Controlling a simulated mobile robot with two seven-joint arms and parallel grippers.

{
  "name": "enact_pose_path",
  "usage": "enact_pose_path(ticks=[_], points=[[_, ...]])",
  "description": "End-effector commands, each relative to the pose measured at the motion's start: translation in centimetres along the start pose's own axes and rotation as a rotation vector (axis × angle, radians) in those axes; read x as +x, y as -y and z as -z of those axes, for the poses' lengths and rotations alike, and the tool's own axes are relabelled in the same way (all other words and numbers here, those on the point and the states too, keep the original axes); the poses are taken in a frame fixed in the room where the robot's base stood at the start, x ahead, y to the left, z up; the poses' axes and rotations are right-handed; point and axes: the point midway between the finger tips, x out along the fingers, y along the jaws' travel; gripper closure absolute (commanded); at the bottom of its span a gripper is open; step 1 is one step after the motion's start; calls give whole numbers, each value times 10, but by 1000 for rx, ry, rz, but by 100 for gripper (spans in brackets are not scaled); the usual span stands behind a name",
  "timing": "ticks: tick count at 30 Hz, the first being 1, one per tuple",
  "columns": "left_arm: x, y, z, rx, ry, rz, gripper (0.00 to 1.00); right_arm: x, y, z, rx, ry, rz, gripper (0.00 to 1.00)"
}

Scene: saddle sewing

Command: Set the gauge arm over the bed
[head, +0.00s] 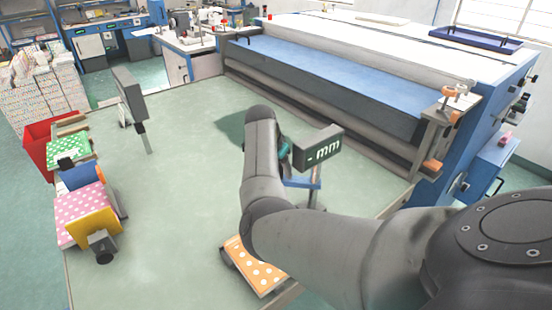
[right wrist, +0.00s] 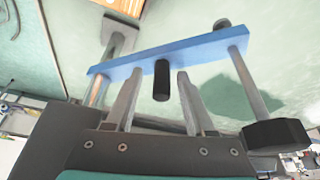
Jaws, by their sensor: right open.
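The gauge arm appears to be the blue bar (right wrist: 205,48) across a silver post in the right wrist view, with a black knob (right wrist: 161,82) on it. The bar shows partly in the head view (head: 303,183), under a dark display box (head: 320,150) reading "-mm". An orange spotted piece (head: 258,268) lies at the table's near edge, on what may be the bed; its corner shows in the right wrist view (right wrist: 125,6). My right gripper (right wrist: 157,76) is open, its fingers apart on either side of the knob. In the head view my right arm hides its fingers.
The green table (head: 180,200) is mostly clear. A dark panel on a stand (head: 128,93) stands at its back left. Spotted pieces (head: 80,205) and a red bin (head: 42,143) are at the left. A large blue machine (head: 330,75) stands behind.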

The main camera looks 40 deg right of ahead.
Motion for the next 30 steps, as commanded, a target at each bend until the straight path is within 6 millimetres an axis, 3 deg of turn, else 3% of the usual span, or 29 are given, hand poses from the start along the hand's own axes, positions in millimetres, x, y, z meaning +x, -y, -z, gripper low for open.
enact_pose_path(ticks=[5,21,30], points=[[-2,0,-1,0,2,0,50,-21,1,0,2,-2,4,45],[3,0,-3,0,4,0,50,-131,1,0,1,-1,3,45],[4,0,-3,0,5,0,50,-149,0,0,0,1,0,45]])
